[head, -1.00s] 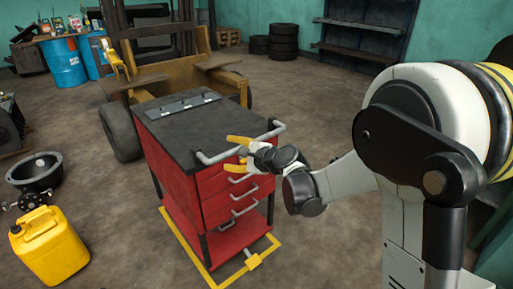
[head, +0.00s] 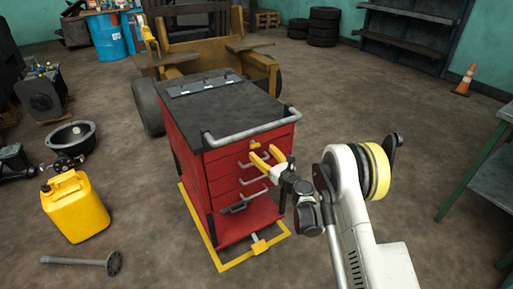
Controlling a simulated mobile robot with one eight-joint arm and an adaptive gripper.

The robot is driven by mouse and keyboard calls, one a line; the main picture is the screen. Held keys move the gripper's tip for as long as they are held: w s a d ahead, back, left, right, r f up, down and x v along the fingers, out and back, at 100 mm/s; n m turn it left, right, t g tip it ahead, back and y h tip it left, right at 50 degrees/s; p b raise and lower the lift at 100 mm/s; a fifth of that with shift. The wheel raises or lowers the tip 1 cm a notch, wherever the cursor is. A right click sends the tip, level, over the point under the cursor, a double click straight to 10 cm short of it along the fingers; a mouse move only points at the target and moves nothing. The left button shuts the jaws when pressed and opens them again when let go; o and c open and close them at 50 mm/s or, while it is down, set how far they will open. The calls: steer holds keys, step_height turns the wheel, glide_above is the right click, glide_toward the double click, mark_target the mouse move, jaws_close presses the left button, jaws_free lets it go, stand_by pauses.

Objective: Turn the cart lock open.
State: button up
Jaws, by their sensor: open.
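The red tool cart (head: 186,160) with a dark top stands in the middle of the head view, its drawer front facing right and towards me. I cannot tell whether a finger touches the cart. My gripper hides part of the drawer front.
A yellow floor frame with a pedal-like block (head: 259,246) surrounds the cart's base. The stripped forklift (head: 190,45) is behind. The floor to the right is mostly clear, up to a bench (head: 490,175).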

mark_target(256, 146)
steer(key=b+x, duration=0.1)
steer(key=x, duration=0.5)
steer(key=shift+b, duration=0.3)
steer(key=c, duration=1.2)
